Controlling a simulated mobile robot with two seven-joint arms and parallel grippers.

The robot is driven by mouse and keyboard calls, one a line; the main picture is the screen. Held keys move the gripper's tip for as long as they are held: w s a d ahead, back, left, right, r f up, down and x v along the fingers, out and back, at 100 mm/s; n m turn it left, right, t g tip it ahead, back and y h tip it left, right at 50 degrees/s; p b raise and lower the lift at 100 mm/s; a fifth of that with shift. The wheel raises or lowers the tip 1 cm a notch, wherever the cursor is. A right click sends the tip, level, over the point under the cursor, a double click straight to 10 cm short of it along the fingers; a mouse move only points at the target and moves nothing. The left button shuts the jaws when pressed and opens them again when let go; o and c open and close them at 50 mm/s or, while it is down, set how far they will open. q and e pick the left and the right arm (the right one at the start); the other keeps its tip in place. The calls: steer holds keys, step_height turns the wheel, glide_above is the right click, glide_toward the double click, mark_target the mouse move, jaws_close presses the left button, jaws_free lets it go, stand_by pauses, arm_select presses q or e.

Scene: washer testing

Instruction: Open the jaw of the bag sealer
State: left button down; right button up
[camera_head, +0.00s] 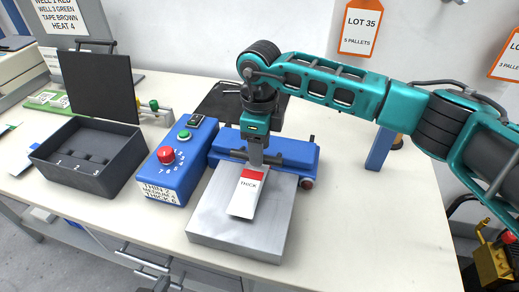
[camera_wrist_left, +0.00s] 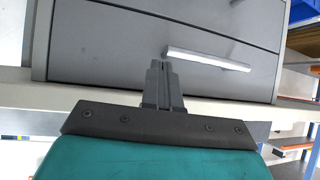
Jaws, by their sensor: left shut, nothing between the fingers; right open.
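The bag sealer has a blue bar-shaped jaw (camera_head: 290,150) lying across the back of a flat silver plate (camera_head: 215,222). Whether a gap exists under the bar cannot be told. A white pouch (camera_head: 244,200) with a red band and the word THICK lies on the plate, its top end at the bar. My right gripper (camera_head: 254,160) points down over the pouch's top end and the bar; its fingers are open, and contact is unclear. My left gripper (camera_wrist_left: 163,85) is shut and empty in the left wrist view, in front of a grey drawer front.
A blue control box (camera_head: 175,170) with a red knob, green button and thickness label stands left of the sealer. A dark open bin (camera_head: 95,175) stands farther left. A dark mat or tray (camera_head: 213,103) lies behind the sealer.

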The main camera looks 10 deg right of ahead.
steer(key=shift+f, duration=0.85)
steer(key=shift+c, duration=0.3)
jaws_close()
